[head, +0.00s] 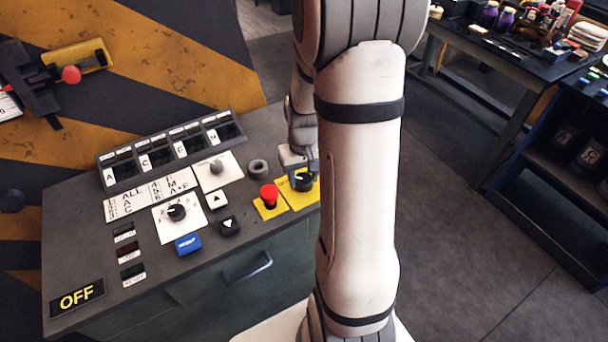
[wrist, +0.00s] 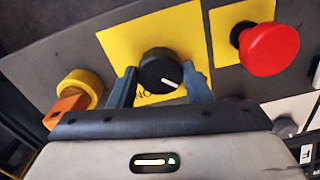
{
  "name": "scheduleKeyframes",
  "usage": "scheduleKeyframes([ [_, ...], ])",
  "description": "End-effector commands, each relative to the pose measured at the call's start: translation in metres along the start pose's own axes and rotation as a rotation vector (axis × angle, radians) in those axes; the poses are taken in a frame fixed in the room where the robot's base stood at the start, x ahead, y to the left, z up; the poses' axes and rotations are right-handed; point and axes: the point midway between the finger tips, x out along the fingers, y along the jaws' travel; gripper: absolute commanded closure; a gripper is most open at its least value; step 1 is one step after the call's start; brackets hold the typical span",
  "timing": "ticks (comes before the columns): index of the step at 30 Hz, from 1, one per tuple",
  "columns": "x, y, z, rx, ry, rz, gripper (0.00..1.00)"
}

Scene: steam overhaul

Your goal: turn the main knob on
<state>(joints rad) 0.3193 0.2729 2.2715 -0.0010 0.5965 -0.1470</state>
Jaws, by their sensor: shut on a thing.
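The main knob is a black round knob with a white pointer line (wrist: 160,71) on a yellow plate (wrist: 180,32). In the wrist view my gripper (wrist: 160,84) has one finger on each side of the knob, shut on it. The pointer slants toward the lower right in that view. Lettering on the plate below the knob is partly hidden by my gripper. In the head view the knob (head: 302,183) shows at the panel's right end, partly covered by my gripper and arm. A lit sign (head: 77,299) at the panel's left reads OFF.
A red mushroom button (wrist: 269,49) stands close beside the knob. A yellow ring with an orange part (wrist: 77,95) is on its other side. The panel (head: 75,215) also bears a selector dial (head: 177,212), a blue button (head: 188,244) and arrow buttons (head: 217,200).

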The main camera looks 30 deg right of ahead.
Motion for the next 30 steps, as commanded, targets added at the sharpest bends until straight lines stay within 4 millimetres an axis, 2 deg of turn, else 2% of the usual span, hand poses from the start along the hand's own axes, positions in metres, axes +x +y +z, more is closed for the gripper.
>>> scheduleKeyframes([
  [11,0.0013,-0.0004,-0.0003,0.182,0.0,-0.001,0.78],
  [30,0.0016,-0.0019,-0.0008,0.783,-0.001,-0.001,0.78],
])
